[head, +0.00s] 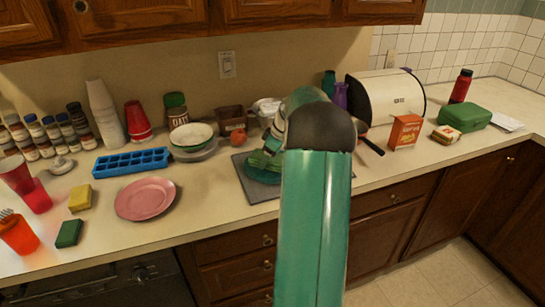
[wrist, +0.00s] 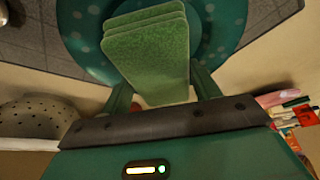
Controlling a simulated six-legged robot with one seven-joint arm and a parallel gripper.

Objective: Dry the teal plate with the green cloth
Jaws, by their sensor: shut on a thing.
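The teal plate (head: 249,181) lies on a dark grey mat (head: 262,196) in the middle of the counter, partly hidden by my arm. In the wrist view the plate (wrist: 85,45) shows pale spots. My gripper (wrist: 163,88) is shut on the folded green cloth (wrist: 148,55), with one finger on each side of it. The cloth lies over the plate in that view; I cannot tell whether they touch. The cloth (head: 262,161) also shows in the head view at the left of my arm.
A pink plate (head: 146,198), a blue ice tray (head: 131,162) and stacked bowls (head: 191,136) are to the left. A white bread box (head: 388,98), an orange box (head: 405,131) and a green container (head: 464,117) are to the right. Bottles stand behind.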

